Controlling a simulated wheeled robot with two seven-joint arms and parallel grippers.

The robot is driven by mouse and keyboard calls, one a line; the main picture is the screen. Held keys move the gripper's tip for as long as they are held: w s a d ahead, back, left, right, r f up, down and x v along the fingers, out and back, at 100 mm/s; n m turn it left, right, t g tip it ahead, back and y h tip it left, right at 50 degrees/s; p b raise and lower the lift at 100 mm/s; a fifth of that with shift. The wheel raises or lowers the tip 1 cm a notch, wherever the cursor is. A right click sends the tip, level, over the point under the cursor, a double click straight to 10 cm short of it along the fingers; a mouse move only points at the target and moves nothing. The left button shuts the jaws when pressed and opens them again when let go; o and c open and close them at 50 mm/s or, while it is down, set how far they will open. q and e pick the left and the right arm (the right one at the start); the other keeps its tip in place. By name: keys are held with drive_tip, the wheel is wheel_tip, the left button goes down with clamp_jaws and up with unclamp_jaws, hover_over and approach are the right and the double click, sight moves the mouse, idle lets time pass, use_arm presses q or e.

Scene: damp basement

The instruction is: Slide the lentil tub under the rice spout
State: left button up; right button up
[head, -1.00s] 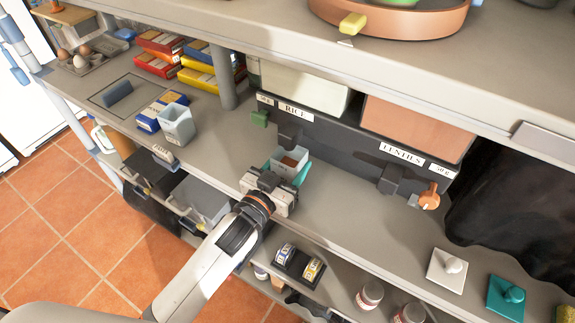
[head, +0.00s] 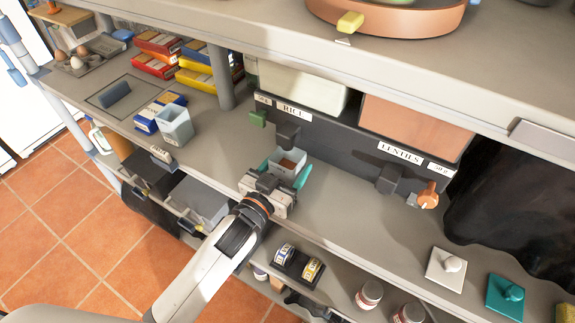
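A small light grey tub (head: 289,161) with brown contents stands on the counter below and just in front of the rice spout (head: 287,136). I cannot read a label on it. My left gripper (head: 285,168) reaches in from the front, with its teal fingers on either side of the tub. The fingers look spread, with the left one slightly apart from the tub wall; the gripper body hides the tub's lower front. The lentils spout (head: 390,180) is farther right on the same dark dispenser (head: 335,140). My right gripper is not in view.
Another light grey tub (head: 175,126) stands to the left beside blue-and-white boxes (head: 155,115). An orange knob (head: 428,194) sits at the dispenser's right end. White (head: 446,268) and teal (head: 506,297) lids lie to the right. The counter below the lentils spout is clear.

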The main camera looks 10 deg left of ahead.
use_arm(q)
drive_tip(key=shift+o, duration=1.2)
drive_tip(key=shift+s+f, duration=0.1)
drive_tip(key=shift+s, duration=0.1)
drive_tip(key=b+v, duration=0.2)
drive_tip(key=v, duration=0.9)
drive_tip(key=shift+s+a, duration=0.15)
drive_tip(key=shift+s, duration=0.15)
